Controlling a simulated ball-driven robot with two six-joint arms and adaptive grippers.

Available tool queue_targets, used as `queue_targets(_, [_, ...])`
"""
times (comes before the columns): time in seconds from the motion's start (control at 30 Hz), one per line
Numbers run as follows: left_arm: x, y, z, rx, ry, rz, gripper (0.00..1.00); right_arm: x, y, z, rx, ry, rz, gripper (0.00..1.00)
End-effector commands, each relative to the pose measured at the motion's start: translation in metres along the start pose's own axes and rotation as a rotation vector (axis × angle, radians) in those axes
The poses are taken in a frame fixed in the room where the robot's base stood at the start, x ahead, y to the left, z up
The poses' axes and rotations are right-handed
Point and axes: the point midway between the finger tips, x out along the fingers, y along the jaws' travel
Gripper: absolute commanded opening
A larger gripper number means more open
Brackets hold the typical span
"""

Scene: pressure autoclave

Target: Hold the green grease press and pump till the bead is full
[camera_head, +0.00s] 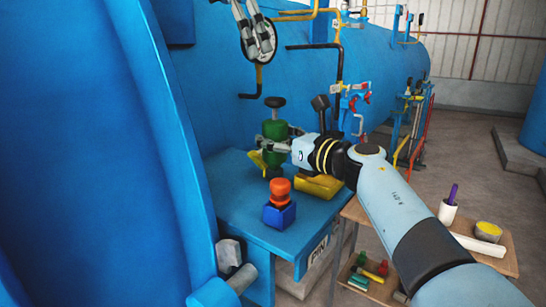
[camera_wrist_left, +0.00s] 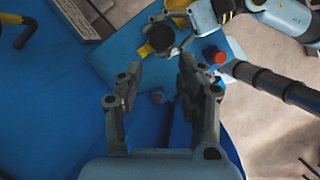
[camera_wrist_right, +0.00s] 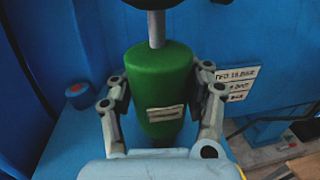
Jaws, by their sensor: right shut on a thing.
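The green grease press (camera_head: 275,131) stands upright over the blue table, with a black knob (camera_head: 275,102) on top. My right gripper (camera_head: 266,146) is shut around its green body. In the right wrist view the press (camera_wrist_right: 160,92) sits between both fingers, its grey rod (camera_wrist_right: 157,30) standing out above the body. My left gripper (camera_head: 257,52) is up above the press, empty, fingers pointing down. In the left wrist view its fingers (camera_wrist_left: 158,64) are apart, and the black knob (camera_wrist_left: 160,38) lies beyond them, not touched. I cannot make out the bead.
The blue table (camera_head: 238,185) carries a blue block (camera_head: 279,215) with an orange-red knob (camera_head: 280,189) and a yellow block (camera_head: 318,187). The big blue vessel (camera_head: 80,150) walls off the left. A wooden cart (camera_head: 500,262) stands at right.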

Motion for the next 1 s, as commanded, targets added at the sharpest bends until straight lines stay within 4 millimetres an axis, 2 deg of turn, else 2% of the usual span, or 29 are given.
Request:
queue_targets(0.03, [0.000, 0.000, 0.000, 0.004, 0.000, 0.000, 0.29, -0.001, 0.000, -0.002, 0.000, 0.003, 0.000, 0.00])
queue_targets(0.17, [0.000, 0.000, 0.000, 0.083, 0.000, 0.000, 0.12, -0.001, -0.001, -0.002, 0.000, 0.004, 0.000, 0.00])
queue_targets(0.27, [0.000, 0.000, -0.001, 0.243, 0.006, 0.000, 0.00, -0.001, -0.001, -0.003, 0.000, 0.005, 0.000, 0.00])
queue_targets(0.57, [-0.006, 0.001, -0.002, 1.043, 0.061, 0.004, 0.00, -0.001, -0.001, -0.003, 0.000, 0.006, -0.001, 0.00])
queue_targets(0.8, [-0.016, -0.003, 0.008, 1.726, 0.128, -0.018, 0.00, -0.002, -0.001, -0.004, 0.000, 0.007, -0.001, 0.00])
queue_targets(1.0, [-0.028, -0.008, 0.021, 2.212, 0.189, -0.058, 0.00, -0.002, -0.001, -0.004, 0.000, 0.008, -0.001, 0.00])
